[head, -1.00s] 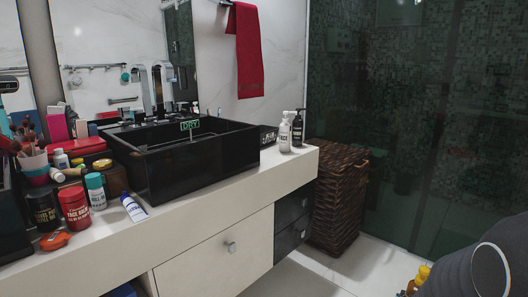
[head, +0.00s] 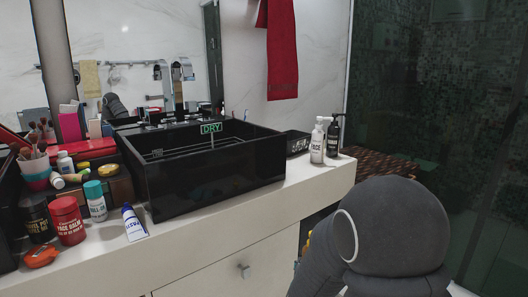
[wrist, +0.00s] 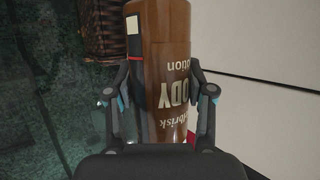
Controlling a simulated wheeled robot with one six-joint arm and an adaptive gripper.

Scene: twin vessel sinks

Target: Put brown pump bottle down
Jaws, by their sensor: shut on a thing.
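The brown pump bottle (wrist: 168,45) shows only in the wrist view. Its pale "BODY" lettering appears upside down. My gripper (wrist: 158,72) is shut on it, with one finger on each side. In the head view the bottle and my gripper are out of sight; only my grey arm shows at the lower right, in front of the counter (head: 318,190).
The black sink (head: 215,178) fills the counter's middle. A white pump bottle (head: 317,145) and a dark one (head: 334,138) stand near its right end. Jars and a tube (head: 134,224) crowd the left. A wicker basket (head: 385,165) stands past the counter. The front strip is partly clear.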

